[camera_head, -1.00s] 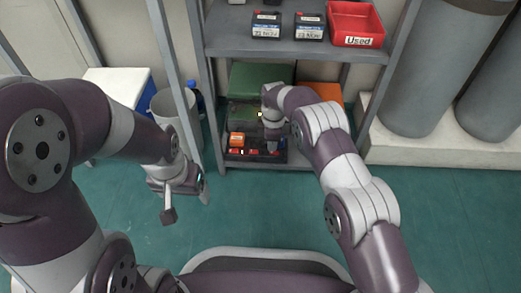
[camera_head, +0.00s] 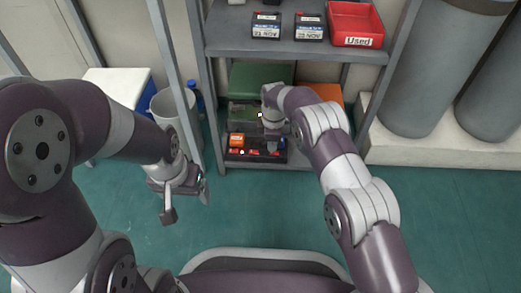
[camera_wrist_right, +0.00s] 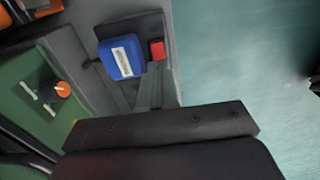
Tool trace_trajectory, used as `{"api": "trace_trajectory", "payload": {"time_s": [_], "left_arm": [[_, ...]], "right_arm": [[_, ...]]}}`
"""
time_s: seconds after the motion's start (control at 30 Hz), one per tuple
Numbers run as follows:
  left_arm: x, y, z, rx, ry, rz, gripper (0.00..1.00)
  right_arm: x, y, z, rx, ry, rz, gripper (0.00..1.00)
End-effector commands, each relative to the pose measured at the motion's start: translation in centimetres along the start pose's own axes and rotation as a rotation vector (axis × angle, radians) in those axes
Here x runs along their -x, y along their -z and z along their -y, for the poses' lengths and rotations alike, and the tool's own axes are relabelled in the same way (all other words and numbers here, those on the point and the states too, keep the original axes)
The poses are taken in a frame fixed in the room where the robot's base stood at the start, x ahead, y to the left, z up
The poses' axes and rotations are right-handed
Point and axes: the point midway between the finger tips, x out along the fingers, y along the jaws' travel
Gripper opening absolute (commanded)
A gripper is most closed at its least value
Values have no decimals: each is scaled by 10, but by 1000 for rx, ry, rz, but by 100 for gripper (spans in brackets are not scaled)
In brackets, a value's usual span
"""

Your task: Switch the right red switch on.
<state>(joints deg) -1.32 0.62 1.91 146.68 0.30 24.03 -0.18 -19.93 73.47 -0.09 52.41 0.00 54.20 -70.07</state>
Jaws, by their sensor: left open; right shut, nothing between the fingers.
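A dark box (camera_head: 232,159) on the bottom shelf carries an orange block (camera_head: 236,140), a blue block (camera_head: 271,144) and several small red parts (camera_head: 253,152) along its front. In the right wrist view the blue block (camera_wrist_right: 121,56) has a white label, and a red switch (camera_wrist_right: 157,50) sits beside it. I cannot tell its on or off position. My right gripper (camera_wrist_right: 160,135) is shut and empty, apart from the blue block and red switch; its fingertips are mostly hidden in the head view. My left gripper (camera_head: 186,203) hangs open and empty over the floor.
The shelf above (camera_head: 225,42) holds labelled black boxes (camera_head: 267,25) and a red bin (camera_head: 355,25). A green panel (camera_wrist_right: 45,95) with an orange knob (camera_wrist_right: 62,89) lies beside the box. A bin (camera_head: 172,108) stands left. The green floor (camera_head: 450,220) is clear.

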Motion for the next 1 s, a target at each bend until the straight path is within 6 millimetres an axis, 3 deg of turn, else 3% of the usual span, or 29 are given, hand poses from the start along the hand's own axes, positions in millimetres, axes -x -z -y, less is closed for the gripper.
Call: {"api": "trace_trajectory", "payload": {"time_s": [1.0], "left_arm": [[-4, 0, 0, 0, 0, 0, 80]], "right_arm": [[-8, 0, 0, 0, 0, 0, 0]]}}
